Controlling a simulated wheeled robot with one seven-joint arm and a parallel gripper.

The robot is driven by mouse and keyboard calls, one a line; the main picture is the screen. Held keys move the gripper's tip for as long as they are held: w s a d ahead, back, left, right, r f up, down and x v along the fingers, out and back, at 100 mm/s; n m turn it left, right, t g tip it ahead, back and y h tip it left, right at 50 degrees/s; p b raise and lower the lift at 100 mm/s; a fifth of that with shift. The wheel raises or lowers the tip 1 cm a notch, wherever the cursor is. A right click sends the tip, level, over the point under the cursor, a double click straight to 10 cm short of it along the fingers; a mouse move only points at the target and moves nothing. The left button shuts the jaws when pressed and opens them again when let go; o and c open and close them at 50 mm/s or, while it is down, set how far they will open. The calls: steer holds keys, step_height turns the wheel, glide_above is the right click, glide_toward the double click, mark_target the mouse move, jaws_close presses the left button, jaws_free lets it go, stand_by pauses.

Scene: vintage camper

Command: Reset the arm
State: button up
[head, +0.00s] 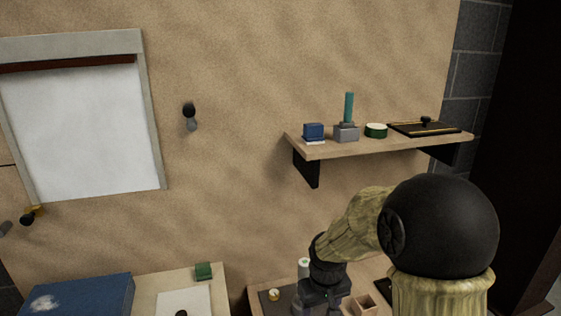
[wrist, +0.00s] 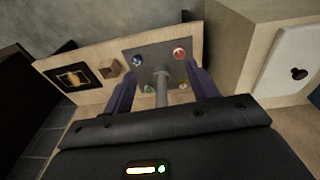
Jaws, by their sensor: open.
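My gripper (wrist: 162,84) is open in the wrist view, with one dark finger on each side. A grey upright post (wrist: 161,90) shows between the fingers, and I cannot tell its distance from them. Nothing is seen held. In the head view my arm comes in from the lower right, bent down, with my gripper (head: 325,292) low over the wooden worktop. Its fingertips are hard to make out there.
A grey mat (wrist: 149,52) bears several small coloured round things. A small wooden box (wrist: 109,69) and a dark framed panel (wrist: 72,77) lie left of it. A wall shelf (head: 375,146) with several items stands above the worktop. A blue box (head: 80,295) is lower left.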

steer(key=s+d+r+m+t, duration=0.1)
steer(key=s+d+r+m, duration=0.15)
steer(key=s, duration=0.35)
steer(key=s+d+r+m, duration=0.1)
steer(key=s+d, duration=0.2)
steer(key=s, duration=0.3)
steer(key=w+p+v, duration=0.2)
steer(key=p+v, duration=1)
steer(key=p, duration=0.1)
steer(key=w+r+p+v, duration=0.1)
steer(key=w+p+v, duration=0.2)
steer(key=p+v, duration=0.9)
steer(key=w+r+p+v, duration=0.1)
steer(key=w+p+v, duration=0.2)
steer(key=p+v, duration=0.9)
steer(key=shift+d+r+p, duration=0.25)
steer(key=shift+d+p, duration=0.1)
steer(key=shift+p, duration=0.6)
